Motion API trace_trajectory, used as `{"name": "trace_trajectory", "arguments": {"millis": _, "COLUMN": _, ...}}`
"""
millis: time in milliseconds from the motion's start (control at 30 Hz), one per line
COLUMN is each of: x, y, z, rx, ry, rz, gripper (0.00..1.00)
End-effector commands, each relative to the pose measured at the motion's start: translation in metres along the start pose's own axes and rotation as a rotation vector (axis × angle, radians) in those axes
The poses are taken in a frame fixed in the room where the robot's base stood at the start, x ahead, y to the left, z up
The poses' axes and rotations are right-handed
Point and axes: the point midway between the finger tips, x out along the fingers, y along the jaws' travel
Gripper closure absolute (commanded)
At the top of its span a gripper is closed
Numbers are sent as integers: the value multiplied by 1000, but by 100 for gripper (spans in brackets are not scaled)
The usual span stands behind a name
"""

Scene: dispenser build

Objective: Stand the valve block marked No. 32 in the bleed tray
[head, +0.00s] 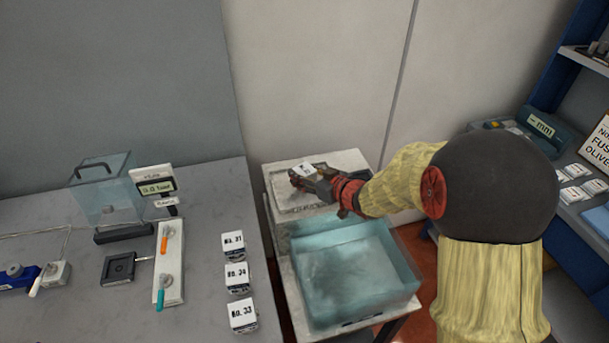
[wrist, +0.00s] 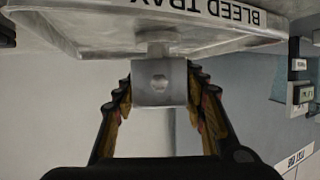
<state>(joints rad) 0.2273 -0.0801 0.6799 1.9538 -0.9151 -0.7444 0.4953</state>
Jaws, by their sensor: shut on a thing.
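My gripper (head: 303,181) is shut on a valve block (head: 308,169), a pale block whose number is too small to read in the head view. In the wrist view my gripper (wrist: 160,95) has its fingers on both sides of the grey metal block (wrist: 158,84), and a short stem from it overlaps the tray's edge. The bleed tray (head: 287,207) is a shallow pale tray behind the clear basin; its label shows upside down on the tray in the wrist view (wrist: 90,40). The block is over or in the tray; I cannot tell whether it touches the tray floor.
Blocks marked No. 31 (head: 233,245), No. 34 (head: 237,277) and No. 33 (head: 243,314) stand in a column on the grey bench (head: 205,215). A clear bluish basin (head: 350,270) lies in front of the tray. A wall stands close behind; a shelf unit (head: 570,130) is at right.

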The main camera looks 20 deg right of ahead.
Motion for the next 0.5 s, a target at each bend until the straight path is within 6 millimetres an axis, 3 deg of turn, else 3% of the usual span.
{"name": "trace_trajectory", "arguments": {"millis": 100, "x": 1, "y": 0, "z": 2, "rx": 0, "ry": 2, "rz": 0, "gripper": 100}}
{"name": "trace_trajectory", "arguments": {"millis": 133, "x": 1, "y": 0, "z": 3, "rx": 1, "ry": -1, "rz": 0, "gripper": 57}}
{"name": "trace_trajectory", "arguments": {"millis": 400, "x": 1, "y": 0, "z": 3, "rx": 1, "ry": -1, "rz": 0, "gripper": 41}}
{"name": "trace_trajectory", "arguments": {"millis": 500, "x": 1, "y": 0, "z": 3, "rx": 1, "ry": -1, "rz": 0, "gripper": 40}}
